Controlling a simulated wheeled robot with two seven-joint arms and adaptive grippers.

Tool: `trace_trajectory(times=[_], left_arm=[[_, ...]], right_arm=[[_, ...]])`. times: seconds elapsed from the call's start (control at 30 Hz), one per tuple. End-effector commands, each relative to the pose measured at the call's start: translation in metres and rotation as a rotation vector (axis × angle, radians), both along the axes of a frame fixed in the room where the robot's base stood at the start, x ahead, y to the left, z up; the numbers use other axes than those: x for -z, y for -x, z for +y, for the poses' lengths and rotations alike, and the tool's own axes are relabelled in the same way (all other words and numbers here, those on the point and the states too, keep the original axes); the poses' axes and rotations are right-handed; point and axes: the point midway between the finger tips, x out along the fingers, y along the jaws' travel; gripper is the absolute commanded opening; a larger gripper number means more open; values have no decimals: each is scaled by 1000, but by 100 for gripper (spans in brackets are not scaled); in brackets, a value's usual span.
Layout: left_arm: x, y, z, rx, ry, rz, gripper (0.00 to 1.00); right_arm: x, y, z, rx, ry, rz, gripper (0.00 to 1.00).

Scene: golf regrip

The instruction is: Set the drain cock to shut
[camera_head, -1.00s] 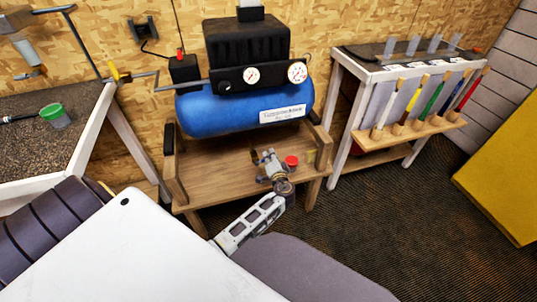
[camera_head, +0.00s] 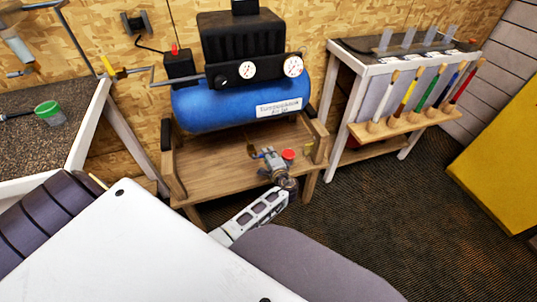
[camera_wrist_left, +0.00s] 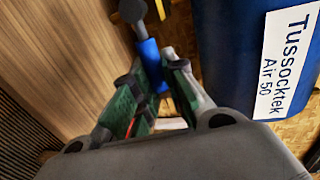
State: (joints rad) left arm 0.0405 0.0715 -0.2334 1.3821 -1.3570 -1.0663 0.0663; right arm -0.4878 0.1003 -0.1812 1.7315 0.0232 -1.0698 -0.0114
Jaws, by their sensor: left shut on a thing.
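The drain cock is at the underside of the blue air tank (camera_head: 235,105). In the left wrist view, its blue-sleeved lever (camera_wrist_left: 148,52) with a grey stem and dark round end lies between my fingers. My left gripper (camera_head: 262,153) is over the wooden shelf below the tank. It also shows in the left wrist view (camera_wrist_left: 152,82), with green-padded fingers shut on the blue lever. The fingers hide part of the lever and the cock's body, so I cannot read the valve's setting. My right gripper is not in view.
The wooden stand's shelf (camera_head: 215,170) lies under the tank, with a red round cap (camera_head: 289,155) close to my left gripper. A wooden rack with coloured-handled tools (camera_head: 405,125) stands at the right. Carpet (camera_head: 370,200) in front is free.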

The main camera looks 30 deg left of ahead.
Motion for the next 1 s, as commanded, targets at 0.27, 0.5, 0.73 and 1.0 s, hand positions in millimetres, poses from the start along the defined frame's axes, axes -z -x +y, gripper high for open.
trace_trajectory(times=[0.27, 0.5, 0.73, 1.0], left_arm=[[1, 0, -1, 2, 0, 1, 32], [0, 0, 0, 1, 1, 1, 36], [0, 2, -2, 1, 1, 1, 36], [-4, 16, -19, 2, 2, 1, 36]], right_arm=[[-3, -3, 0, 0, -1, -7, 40], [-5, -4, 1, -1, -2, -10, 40], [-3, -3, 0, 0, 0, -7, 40], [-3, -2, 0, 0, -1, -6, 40]])
